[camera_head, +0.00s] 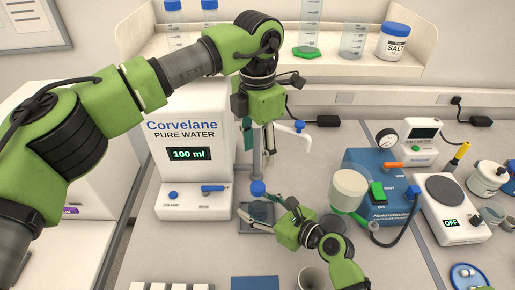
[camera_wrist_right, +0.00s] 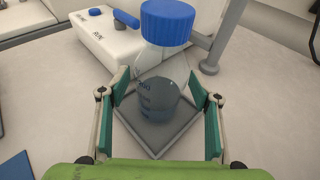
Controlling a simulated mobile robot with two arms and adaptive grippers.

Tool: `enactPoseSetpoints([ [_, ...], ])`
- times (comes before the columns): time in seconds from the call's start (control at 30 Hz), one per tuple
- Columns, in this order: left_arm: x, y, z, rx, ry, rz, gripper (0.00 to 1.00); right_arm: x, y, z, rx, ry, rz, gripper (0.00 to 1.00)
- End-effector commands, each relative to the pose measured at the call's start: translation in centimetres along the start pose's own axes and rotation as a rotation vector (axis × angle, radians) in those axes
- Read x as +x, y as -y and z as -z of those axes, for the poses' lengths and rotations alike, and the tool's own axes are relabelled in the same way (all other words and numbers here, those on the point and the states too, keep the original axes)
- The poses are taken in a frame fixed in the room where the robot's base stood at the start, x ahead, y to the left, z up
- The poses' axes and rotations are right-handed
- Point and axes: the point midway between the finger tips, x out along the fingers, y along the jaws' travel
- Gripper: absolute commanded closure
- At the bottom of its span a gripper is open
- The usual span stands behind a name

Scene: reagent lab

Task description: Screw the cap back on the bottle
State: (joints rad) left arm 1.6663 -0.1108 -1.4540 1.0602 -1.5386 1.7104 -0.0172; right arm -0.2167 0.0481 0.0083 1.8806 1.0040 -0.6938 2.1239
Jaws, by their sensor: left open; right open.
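A clear bottle (camera_wrist_right: 158,95) with liquid in its lower part stands upright on a grey square plate (camera_wrist_right: 155,140). Its blue cap (camera_wrist_right: 167,22) is at the top of the neck; I cannot tell whether it is threaded on. In the head view the cap (camera_head: 257,187) shows above the partly hidden bottle (camera_head: 261,212). My right gripper (camera_wrist_right: 158,88) is open, with one finger on each side of the bottle's lower body and visible gaps. My left gripper (camera_head: 267,150) is open and empty, pointing down above the cap.
The Corvelane water dispenser (camera_head: 186,150) stands left of the bottle. A shelf (camera_head: 330,68) runs along the back.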

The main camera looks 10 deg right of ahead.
Motion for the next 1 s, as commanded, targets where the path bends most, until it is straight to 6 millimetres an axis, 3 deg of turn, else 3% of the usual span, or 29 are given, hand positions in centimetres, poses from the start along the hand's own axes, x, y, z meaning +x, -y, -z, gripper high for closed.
enactPoseSetpoints([
  [0.17,0.0,0.0,0.0,0.000,0.000,0.000,0.54,-1.1,0.0,0.1,0.000,-0.002,0.001,0.42],
  [0.5,0.0,0.0,0.0,0.000,0.000,0.000,0.54,-8.0,0.0,0.2,0.000,-0.004,0.000,0.42],
  [0.7,0.0,0.0,0.0,0.000,0.000,0.000,0.54,-11.0,0.0,0.1,0.000,-0.003,0.001,0.42],
  [1.0,0.0,0.0,0.0,0.000,0.000,0.000,0.54,-12.0,0.0,0.0,0.000,0.000,0.000,0.42],
])
